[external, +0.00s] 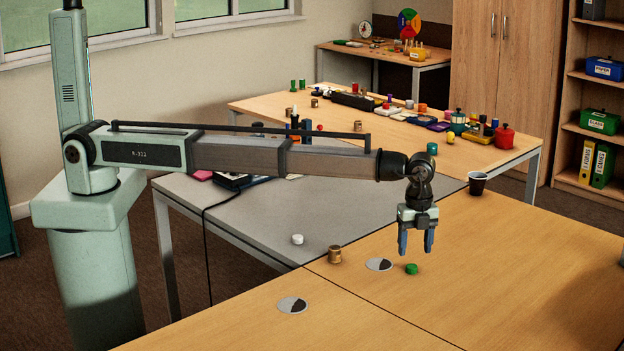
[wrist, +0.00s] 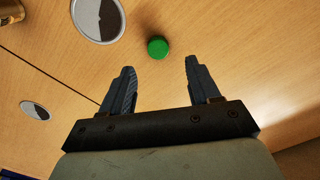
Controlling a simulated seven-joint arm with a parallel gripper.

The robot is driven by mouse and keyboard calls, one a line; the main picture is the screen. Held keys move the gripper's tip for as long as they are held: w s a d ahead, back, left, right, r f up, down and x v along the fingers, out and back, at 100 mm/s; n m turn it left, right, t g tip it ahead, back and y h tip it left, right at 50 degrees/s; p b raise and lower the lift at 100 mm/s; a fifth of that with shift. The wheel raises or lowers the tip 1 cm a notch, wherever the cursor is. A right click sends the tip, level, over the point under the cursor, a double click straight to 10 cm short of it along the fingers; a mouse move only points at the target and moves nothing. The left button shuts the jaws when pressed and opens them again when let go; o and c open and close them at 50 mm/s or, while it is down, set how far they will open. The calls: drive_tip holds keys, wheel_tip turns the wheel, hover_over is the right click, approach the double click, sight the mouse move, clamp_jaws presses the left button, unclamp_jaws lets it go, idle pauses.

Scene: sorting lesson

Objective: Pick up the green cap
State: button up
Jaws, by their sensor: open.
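The green cap (external: 411,269) lies on the wooden table, just right of a grey and dark round disc. It also shows in the wrist view (wrist: 157,47), beyond my fingertips and between their lines, a little left of the middle of the gap. My gripper (external: 416,252) is open and empty, pointing down above the table near the cap. Both blue-grey fingers show apart in the wrist view (wrist: 160,68). Nothing hides the cap.
Round discs (external: 379,264) and (external: 292,305) lie flat on the table. A brass-coloured cylinder (external: 335,254) stands left of the cap, with a white cap (external: 297,239) on the grey table. A dark cup (external: 477,182) stands farther back. The wood right of the cap is clear.

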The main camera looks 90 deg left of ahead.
sight(412, 266)
drive_tip(key=shift+s+a+f, duration=0.1)
drive_tip(key=shift+a+f, duration=0.05)
drive_tip(key=shift+f, duration=1.2)
drive_tip(key=shift+a+f, duration=0.1)
drive_tip(key=shift+f, duration=1.25)
drive_tip(key=shift+c, duration=0.2)
clamp_jaws()
